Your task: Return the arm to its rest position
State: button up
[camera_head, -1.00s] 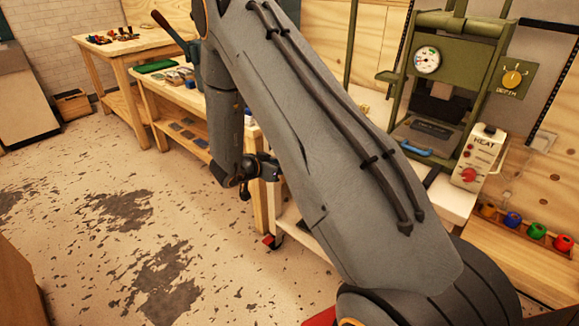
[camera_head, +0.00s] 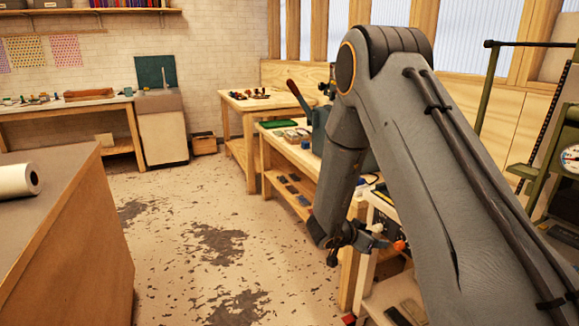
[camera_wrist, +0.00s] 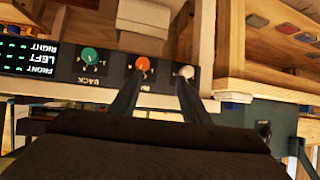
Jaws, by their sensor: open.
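My arm, grey, spans the right half of the head view, bent at the elbow with the forearm hanging down. My gripper (camera_head: 372,236) is at its lower end, small and partly hidden in the head view, beside a low bench. In the wrist view my gripper (camera_wrist: 158,88) shows two dark fingers spread apart with nothing held between them. Behind the fingers is a black control panel (camera_wrist: 110,70) with a green knob (camera_wrist: 91,56), an orange knob (camera_wrist: 143,63) and a white knob (camera_wrist: 186,72). I cannot tell whether a finger touches the panel.
A wooden bench (camera_head: 285,160) with a green mat (camera_head: 278,124) stands behind my forearm. A counter (camera_head: 60,215) with a white roll (camera_head: 20,180) is at left. A green press frame with a gauge (camera_head: 570,158) is at the right edge. The floor (camera_head: 190,225) between is open.

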jog(key=s+a+r+n+t+y, duration=0.1)
jog(key=s+a+r+n+y, duration=0.25)
jog(key=a+y, duration=0.2)
jog(key=s+a+r+n+y, duration=0.2)
jog(key=a+r+n+y, duration=0.15)
jog(key=a, duration=0.35)
jog(key=s+r+n+g, duration=0.2)
jog(key=s+g, duration=0.1)
jog(key=s, duration=1)
jog(key=s+r+n+g+y, duration=0.1)
jog(key=s+r+n+g, duration=0.1)
jog(key=s, duration=1.1)
jog(key=shift+s+d+n+g+p, duration=0.3)
jog(key=shift+n+g, duration=0.2)
jog(key=shift+g, duration=0.5)
jog(key=shift+c, duration=0.5)
